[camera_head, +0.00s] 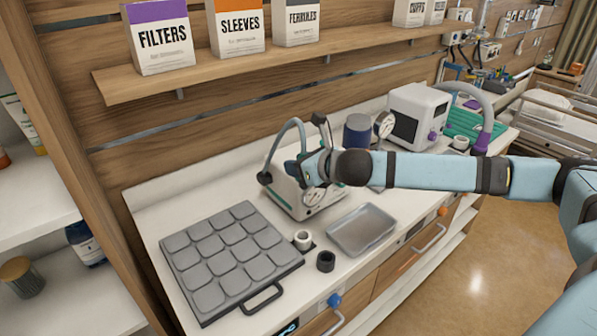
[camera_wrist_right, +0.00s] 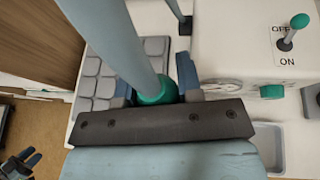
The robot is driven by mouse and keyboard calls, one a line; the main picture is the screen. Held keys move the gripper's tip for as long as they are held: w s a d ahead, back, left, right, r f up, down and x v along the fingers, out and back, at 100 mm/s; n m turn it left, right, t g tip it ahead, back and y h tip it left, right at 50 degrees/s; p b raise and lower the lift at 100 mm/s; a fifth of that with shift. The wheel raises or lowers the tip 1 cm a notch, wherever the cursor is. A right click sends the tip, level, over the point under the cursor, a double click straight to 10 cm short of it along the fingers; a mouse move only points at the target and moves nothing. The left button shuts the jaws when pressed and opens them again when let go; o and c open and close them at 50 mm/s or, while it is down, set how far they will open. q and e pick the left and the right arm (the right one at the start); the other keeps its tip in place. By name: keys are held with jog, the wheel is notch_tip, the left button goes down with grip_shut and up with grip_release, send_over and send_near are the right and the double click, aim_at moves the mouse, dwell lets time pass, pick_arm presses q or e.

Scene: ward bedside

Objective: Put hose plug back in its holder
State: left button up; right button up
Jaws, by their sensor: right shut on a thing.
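My right gripper (camera_head: 312,168) is in front of a white machine (camera_head: 285,190). In the right wrist view its blue fingers (camera_wrist_right: 156,88) are shut on the green hose plug (camera_wrist_right: 155,92), at the end of a pale blue-grey hose (camera_wrist_right: 115,35). In the head view the hose (camera_head: 286,130) arcs up from the machine's left side; the plug is hidden by the gripper. My left gripper (camera_wrist_right: 20,165) shows low in the wrist view, apparently open and empty.
A grey padded tray (camera_head: 230,256) lies left of the cups, and a metal tray (camera_head: 361,229) right of them. A dark blue canister (camera_head: 357,131) and another white machine (camera_head: 418,115) stand behind. A shelf with boxes (camera_head: 235,27) hangs above. Bare counter is narrow between these.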

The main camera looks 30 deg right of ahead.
jog(key=shift+f+b, duration=3.15)
jog(key=shift+f, duration=3.9)
jog(key=shift+s, duration=2.4)
send_over(321, 254)
jog(key=shift+b, duration=0.35)
jog(key=shift+f+b, duration=0.55)
jog(key=shift+f, duration=0.55)
jog(key=shift+f+b, duration=1.05)
jog(key=shift+f, duration=0.9)
jog(key=o, duration=1)
